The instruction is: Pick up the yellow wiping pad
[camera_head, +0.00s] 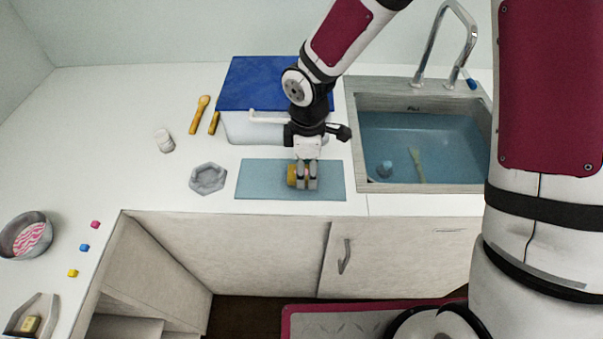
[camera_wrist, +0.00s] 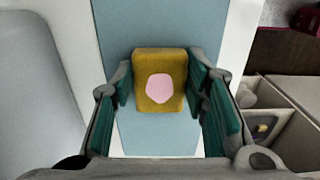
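The yellow wiping pad (camera_wrist: 146,97) has a pink patch on its upper face and sits between the two fingers of my gripper (camera_wrist: 160,88) in the wrist view. In the head view the pad (camera_head: 292,177) is at the blue-grey mat (camera_head: 254,182), partly hidden by my gripper (camera_head: 307,182), which points down over it. The fingers are on either side of the pad and very close to its sides. I cannot tell whether they press on it, or whether the pad is clear of the mat.
A box with a blue lid (camera_head: 265,80) stands behind the mat, and a sink with water (camera_head: 440,140) lies to the right. A grey hexagonal dish (camera_head: 208,179) is left of the mat. A bowl (camera_head: 18,236) and small coloured cubes are further left.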

